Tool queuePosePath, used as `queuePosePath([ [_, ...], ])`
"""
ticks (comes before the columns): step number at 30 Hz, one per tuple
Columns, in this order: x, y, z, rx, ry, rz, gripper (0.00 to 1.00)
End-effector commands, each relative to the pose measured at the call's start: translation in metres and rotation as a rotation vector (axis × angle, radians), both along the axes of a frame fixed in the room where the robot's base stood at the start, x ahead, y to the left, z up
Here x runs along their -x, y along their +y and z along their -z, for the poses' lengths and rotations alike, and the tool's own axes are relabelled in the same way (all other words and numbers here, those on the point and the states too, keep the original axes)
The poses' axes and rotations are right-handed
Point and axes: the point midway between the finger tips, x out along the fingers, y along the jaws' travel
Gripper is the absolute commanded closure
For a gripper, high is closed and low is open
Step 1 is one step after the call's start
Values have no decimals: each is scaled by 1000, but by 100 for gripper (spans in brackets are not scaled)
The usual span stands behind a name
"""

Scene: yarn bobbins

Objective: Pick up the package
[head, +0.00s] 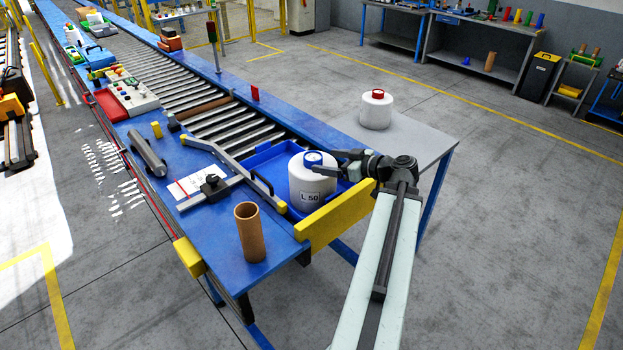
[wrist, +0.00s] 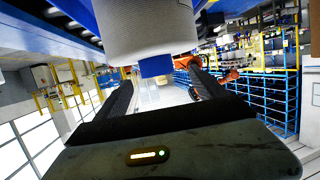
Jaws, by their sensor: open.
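A white yarn bobbin (head: 312,183) marked "L 50", with a blue core end on top, stands upright in a blue tray (head: 262,160) at the near end of the conveyor. I take it to be the package; no other wrapped parcel is clear. My gripper (head: 338,162) is open at the bobbin's upper right side, close to the blue core end. In the wrist view, the bobbin (wrist: 150,30) fills the top and its blue core end (wrist: 156,66) shows between my open fingers (wrist: 160,88). I cannot tell whether the fingers touch it.
Another white bobbin with a red core (head: 376,109) stands on a grey side table (head: 420,140). A brown cardboard tube (head: 249,232) stands on the blue bench. A yellow end plate (head: 336,216) edges the tray. The floor at the right is clear.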

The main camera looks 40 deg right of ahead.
Motion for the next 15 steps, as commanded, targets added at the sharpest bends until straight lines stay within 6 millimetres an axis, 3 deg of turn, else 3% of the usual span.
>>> queuePosePath([
  [4,-14,-2,7,-1,0,8,19],
  [10,-20,-5,8,-1,0,14,19],
  [15,-47,-5,15,1,0,16,19],
])
